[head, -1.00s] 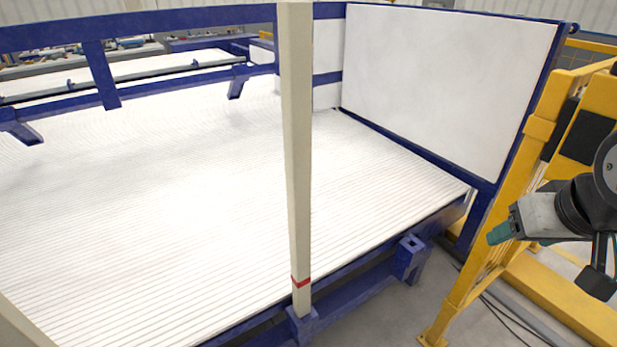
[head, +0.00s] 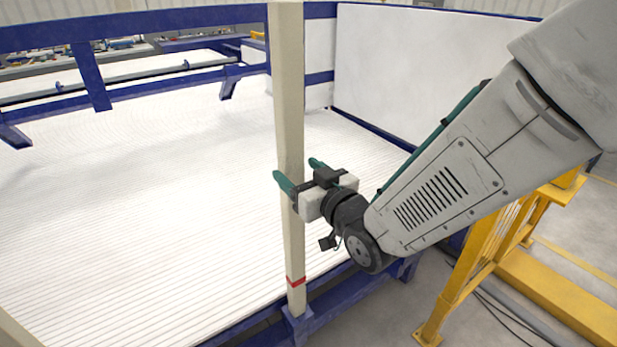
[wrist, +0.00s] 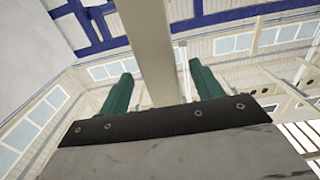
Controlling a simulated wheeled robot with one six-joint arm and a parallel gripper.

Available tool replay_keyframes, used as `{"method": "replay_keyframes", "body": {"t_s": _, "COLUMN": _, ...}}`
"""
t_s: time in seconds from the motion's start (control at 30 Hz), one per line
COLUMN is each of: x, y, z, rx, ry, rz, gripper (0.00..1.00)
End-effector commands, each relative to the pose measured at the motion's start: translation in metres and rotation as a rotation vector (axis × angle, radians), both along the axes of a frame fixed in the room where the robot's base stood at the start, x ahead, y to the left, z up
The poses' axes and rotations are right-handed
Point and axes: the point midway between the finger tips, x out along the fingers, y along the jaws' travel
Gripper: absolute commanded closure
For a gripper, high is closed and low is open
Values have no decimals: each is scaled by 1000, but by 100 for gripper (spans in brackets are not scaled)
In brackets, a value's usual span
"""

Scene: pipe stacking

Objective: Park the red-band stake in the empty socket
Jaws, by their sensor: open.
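The red-band stake (head: 290,110) is a tall cream post with a red band (head: 295,281) near its foot. It stands upright in a blue socket (head: 298,318) on the rack's near edge. My gripper (head: 300,171) is open at the stake's mid-height, with its green fingers pointing toward it. In the wrist view the stake (wrist: 146,40) runs between the two fingers (wrist: 160,85), with a gap on each side. The empty socket is mostly hidden behind my arm; a bit of its blue base (head: 408,268) shows.
White pipes (head: 150,220) fill the blue rack on the left. A white panel (head: 400,75) closes its far right end. A yellow frame (head: 470,265) stands on the right. Another post (head: 20,325) shows at the lower left corner.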

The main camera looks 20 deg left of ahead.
Motion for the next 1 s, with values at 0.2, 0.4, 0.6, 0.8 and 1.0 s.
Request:
{"method": "replay_keyframes", "body": {"t_s": 0.2, "x": 23, "y": 26, "z": 0, "rx": -1, "ry": 1, "rz": 0, "gripper": 35}}
{"method": "replay_keyframes", "body": {"t_s": 0.4, "x": 35, "y": 40, "z": 0, "rx": -1, "ry": 1, "rz": -1, "gripper": 35}}
{"method": "replay_keyframes", "body": {"t_s": 0.6, "x": 37, "y": 42, "z": 0, "rx": -2, "ry": 1, "rz": -1, "gripper": 35}}
{"method": "replay_keyframes", "body": {"t_s": 0.8, "x": 37, "y": 42, "z": 0, "rx": -2, "ry": 1, "rz": -2, "gripper": 54}}
{"method": "replay_keyframes", "body": {"t_s": 1.0, "x": 37, "y": 42, "z": 0, "rx": -2, "ry": 1, "rz": -2, "gripper": 100}}
